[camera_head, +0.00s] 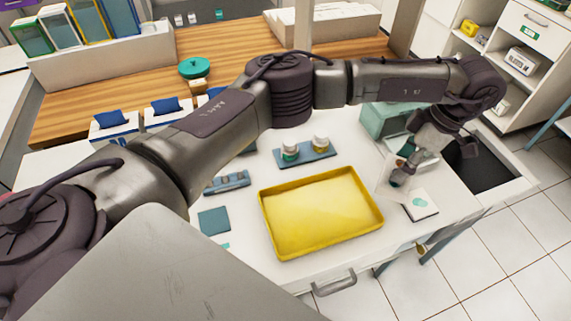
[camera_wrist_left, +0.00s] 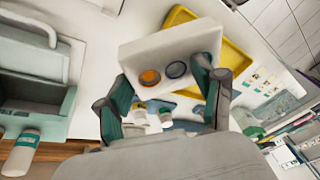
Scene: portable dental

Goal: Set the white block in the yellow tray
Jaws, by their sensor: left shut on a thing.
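The yellow tray (camera_head: 320,210) lies empty on the white counter in the head view. My left gripper (camera_head: 403,173) is at the right of the tray, apart from it, reaching in from above. It is shut on the white block (camera_head: 386,180), which is partly hidden by the fingers. In the left wrist view the white block (camera_wrist_left: 150,50) sits between the two fingers of the gripper (camera_wrist_left: 165,95), showing an orange ring and a dark ring on its face. The yellow tray (camera_wrist_left: 240,66) shows behind it, partly covered. My right gripper is not in view.
A white pad with a teal mark (camera_head: 421,204) lies just below the gripper. A blue rack with two jars (camera_head: 306,153) stands behind the tray. A teal box (camera_head: 385,120) stands behind the gripper. A dark basin (camera_head: 482,165) is at the right.

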